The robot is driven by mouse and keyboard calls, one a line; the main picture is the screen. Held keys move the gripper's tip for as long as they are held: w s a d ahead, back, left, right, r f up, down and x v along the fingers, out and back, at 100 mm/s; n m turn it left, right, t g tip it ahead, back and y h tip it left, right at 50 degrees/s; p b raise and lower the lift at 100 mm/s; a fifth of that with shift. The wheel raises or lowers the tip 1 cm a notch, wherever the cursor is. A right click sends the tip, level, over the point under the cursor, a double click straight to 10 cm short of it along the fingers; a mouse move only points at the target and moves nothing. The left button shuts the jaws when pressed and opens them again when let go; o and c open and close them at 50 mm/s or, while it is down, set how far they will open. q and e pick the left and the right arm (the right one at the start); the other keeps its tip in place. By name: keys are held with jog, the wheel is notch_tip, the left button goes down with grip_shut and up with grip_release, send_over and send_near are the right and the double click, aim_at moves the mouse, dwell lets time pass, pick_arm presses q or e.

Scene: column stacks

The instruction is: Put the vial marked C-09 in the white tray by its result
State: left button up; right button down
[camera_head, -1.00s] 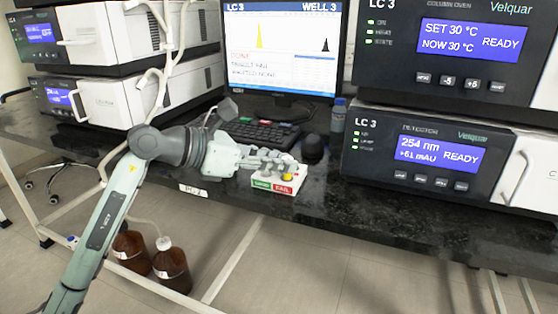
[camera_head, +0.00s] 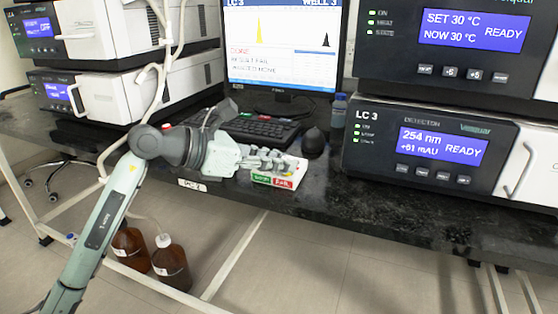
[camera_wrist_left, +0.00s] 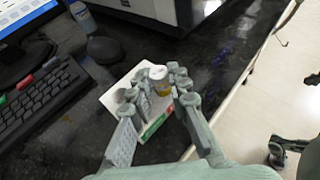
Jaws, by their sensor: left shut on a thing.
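My left gripper (camera_head: 290,163) is at the small white tray (camera_head: 299,174), which has a green label (camera_head: 261,179) and a red FAIL label (camera_head: 283,183) on its front. In the left wrist view my left gripper (camera_wrist_left: 155,82) is shut on a vial (camera_wrist_left: 159,74) with a white cap and yellow contents. The vial is upright over the tray (camera_wrist_left: 113,98). Whether it touches the tray floor is hidden, and its marking cannot be read. The monitor (camera_head: 282,45) shows LC 3, WELL 3, DONE and a result line that seems to read FAIL. My right gripper is not in view.
A keyboard (camera_head: 262,129) and a dark mouse-like object (camera_head: 314,143) lie behind the tray. A small bottle (camera_head: 339,110) stands near the detector (camera_head: 430,153) at right. The bench front edge is close to the tray. Brown bottles (camera_head: 171,262) stand below.

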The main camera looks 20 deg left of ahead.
pick_arm(q)
jog(key=o, duration=0.9)
